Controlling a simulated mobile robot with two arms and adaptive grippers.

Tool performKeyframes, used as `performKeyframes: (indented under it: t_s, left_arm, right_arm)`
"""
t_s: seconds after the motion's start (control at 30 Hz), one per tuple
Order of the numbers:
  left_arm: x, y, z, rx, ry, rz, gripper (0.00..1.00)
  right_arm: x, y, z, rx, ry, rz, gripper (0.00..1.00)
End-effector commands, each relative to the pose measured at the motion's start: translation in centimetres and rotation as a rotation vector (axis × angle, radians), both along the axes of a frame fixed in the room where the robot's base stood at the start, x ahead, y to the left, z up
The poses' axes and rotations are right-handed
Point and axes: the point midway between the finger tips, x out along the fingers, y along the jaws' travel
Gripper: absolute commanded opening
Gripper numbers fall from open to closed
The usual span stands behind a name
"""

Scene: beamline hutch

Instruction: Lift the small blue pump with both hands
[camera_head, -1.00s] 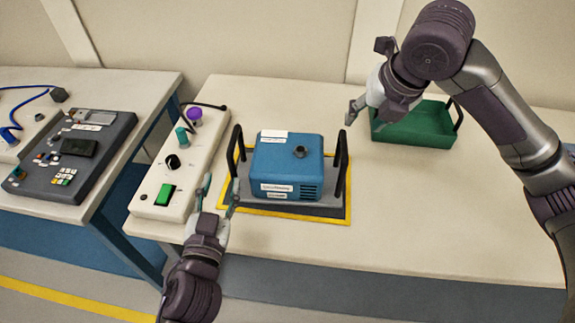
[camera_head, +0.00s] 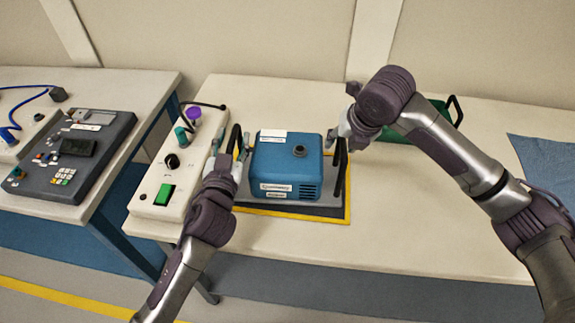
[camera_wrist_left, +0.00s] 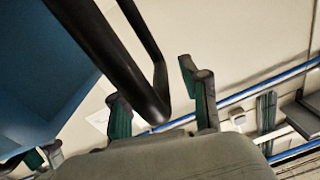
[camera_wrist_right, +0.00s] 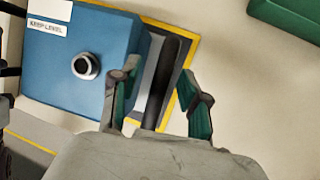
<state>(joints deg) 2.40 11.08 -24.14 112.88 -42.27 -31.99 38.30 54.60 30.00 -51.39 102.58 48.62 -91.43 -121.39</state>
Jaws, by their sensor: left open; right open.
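The small blue pump (camera_head: 286,165) sits on a grey base on a yellow-edged mat (camera_head: 300,213) on the table. It has a black handle on each side. My left gripper (camera_head: 230,150) is open at the left handle; in the left wrist view the handle (camera_wrist_left: 125,65) passes between the open fingers (camera_wrist_left: 160,105). My right gripper (camera_head: 335,140) is open at the right handle (camera_head: 340,170). In the right wrist view this handle (camera_wrist_right: 163,80) lies between the open fingers (camera_wrist_right: 160,95), beside the blue body (camera_wrist_right: 80,60). I cannot tell whether any finger touches a handle.
A white control box (camera_head: 170,165) with knobs and a green switch stands close left of the pump, near my left gripper. A green tray (camera_head: 438,105) is behind my right arm. The table right of the pump is mostly clear.

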Motion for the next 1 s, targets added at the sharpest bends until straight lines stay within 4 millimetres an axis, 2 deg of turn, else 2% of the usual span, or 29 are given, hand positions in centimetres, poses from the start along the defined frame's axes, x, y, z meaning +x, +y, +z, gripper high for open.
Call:
performKeyframes:
  t_s: [0.17, 0.43, 1.0]
  left_arm:
    - [-0.02, 0.00, -0.02, 0.000, 0.000, 0.000, 0.44]
    - [-0.04, 0.01, -0.02, 0.001, 0.000, 0.000, 0.00]
    - [-0.03, -0.01, 0.33, 0.000, -0.006, -0.001, 0.00]
  right_arm:
    - [-0.01, 0.00, 0.01, 0.000, 0.000, 0.000, 0.44]
    - [-0.02, -0.01, 0.02, 0.000, 0.001, 0.000, 0.00]
    - [0.07, -0.01, 0.34, 0.002, -0.004, -0.001, 0.00]
